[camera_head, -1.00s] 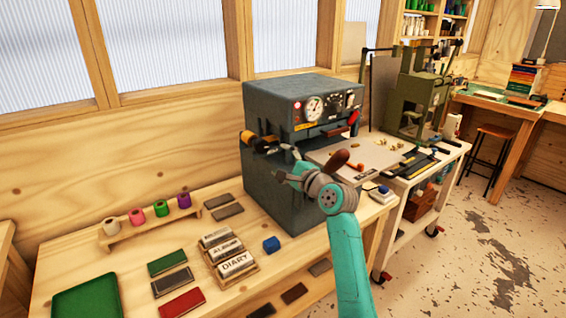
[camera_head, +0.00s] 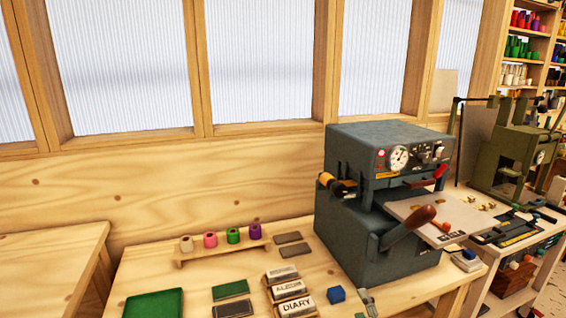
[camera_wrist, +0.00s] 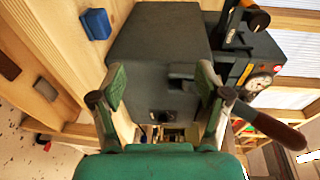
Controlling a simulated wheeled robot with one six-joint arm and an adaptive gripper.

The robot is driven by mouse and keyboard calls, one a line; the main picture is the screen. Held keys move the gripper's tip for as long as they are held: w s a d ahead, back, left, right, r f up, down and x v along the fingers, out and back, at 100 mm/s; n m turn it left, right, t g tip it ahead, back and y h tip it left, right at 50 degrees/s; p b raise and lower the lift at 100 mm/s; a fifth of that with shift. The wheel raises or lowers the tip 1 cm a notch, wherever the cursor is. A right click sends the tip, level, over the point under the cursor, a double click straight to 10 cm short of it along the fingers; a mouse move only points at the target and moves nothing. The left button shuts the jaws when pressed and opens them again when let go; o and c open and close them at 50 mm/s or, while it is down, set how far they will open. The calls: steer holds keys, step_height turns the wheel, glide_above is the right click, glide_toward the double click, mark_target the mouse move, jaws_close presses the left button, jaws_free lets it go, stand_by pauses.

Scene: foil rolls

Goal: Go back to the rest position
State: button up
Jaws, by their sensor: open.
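My gripper (camera_wrist: 162,88) is open, with nothing between its two fingers in the wrist view. Beyond the fingers is the dark grey press (camera_wrist: 155,65), which also stands on the wooden bench in the head view (camera_head: 350,245). An orange-gold roll (camera_head: 334,182) sits on the press's left side. Cream (camera_head: 187,244), pink (camera_head: 210,240), green (camera_head: 233,236) and purple (camera_head: 255,231) rolls stand on a small wooden rack.
A brown-handled lever (camera_head: 412,225) sticks out from the press. A green tray (camera_head: 153,304) lies at the left. An olive machine (camera_head: 500,150) stands on a cart at right.

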steer(key=s+a+f+n+g+h, duration=0.1)
steer(key=s+f+n, duration=0.35)
steer(key=s, duration=0.95)
steer(key=s+a+f+n+h, duration=0.15)
steer(key=s+f, duration=0.55)
steer(key=s, duration=0.8)
steer(key=s+r+n, duration=0.4)
steer(key=s+n, duration=0.1)
steer(key=s, duration=0.7)
steer(key=s+r+n, duration=0.5)
steer(key=s, duration=0.7)
steer(key=shift+s+g, duration=0.2)
steer(key=shift+g, duration=0.2)
